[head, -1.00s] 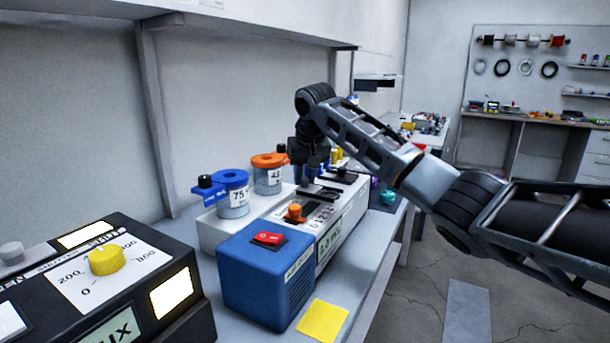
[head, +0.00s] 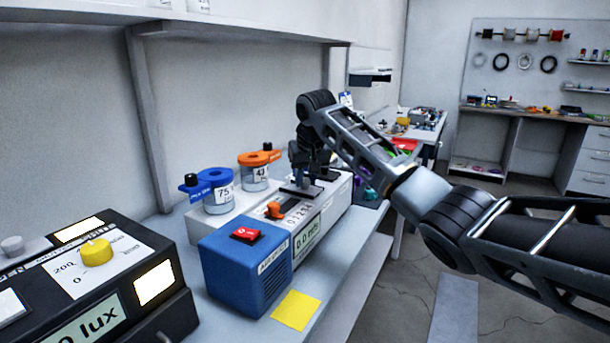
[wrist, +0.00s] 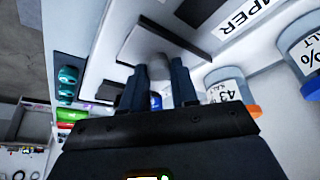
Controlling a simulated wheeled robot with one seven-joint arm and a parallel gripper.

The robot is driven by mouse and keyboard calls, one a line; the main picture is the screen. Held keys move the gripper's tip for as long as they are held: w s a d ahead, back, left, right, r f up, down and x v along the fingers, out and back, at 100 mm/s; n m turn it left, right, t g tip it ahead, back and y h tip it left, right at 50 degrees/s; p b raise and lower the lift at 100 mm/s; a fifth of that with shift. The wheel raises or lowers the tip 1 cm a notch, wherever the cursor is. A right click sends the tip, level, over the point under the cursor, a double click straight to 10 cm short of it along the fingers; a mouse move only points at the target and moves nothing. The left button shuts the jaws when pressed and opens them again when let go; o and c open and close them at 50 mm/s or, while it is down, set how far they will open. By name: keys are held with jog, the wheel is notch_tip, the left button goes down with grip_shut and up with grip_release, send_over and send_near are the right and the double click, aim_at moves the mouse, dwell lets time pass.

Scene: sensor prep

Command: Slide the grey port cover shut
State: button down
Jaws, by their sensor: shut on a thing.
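The grey port cover is a flat dark grey plate (head: 300,191) on top of the long white unit behind the blue box. In the wrist view the plate (wrist: 138,45) lies flat under my fingertips, with a lighter grey knob (wrist: 150,62) on it. My gripper (head: 303,181) points down at the plate. In the wrist view my gripper (wrist: 160,76) has its two fingers shut on the grey knob. A dark square (wrist: 200,8) lies beside the plate; I cannot tell whether it is the port. The fingers hide part of the knob.
An orange knob (head: 275,209) stands on the white unit near the plate. A blue-lidded jar (head: 217,190) and an orange-lidded jar (head: 254,170) stand behind it. The blue box (head: 245,265) and a black meter (head: 100,280) are nearer. A yellow note (head: 296,310) lies on the bench.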

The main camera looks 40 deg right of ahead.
jog(key=shift+s+d+f, duration=0.1)
jog(key=shift+s+d, duration=0.05)
jog(key=c, duration=0.9)
grip_release()
jog(key=shift+o, duration=0.2)
jog(key=shift+r, duration=0.2)
jog(key=v, duration=0.7)
jog(key=shift+s+r+b, duration=0.15)
jog(key=shift+r+b, duration=0.15)
jog(key=shift+b, duration=0.05)
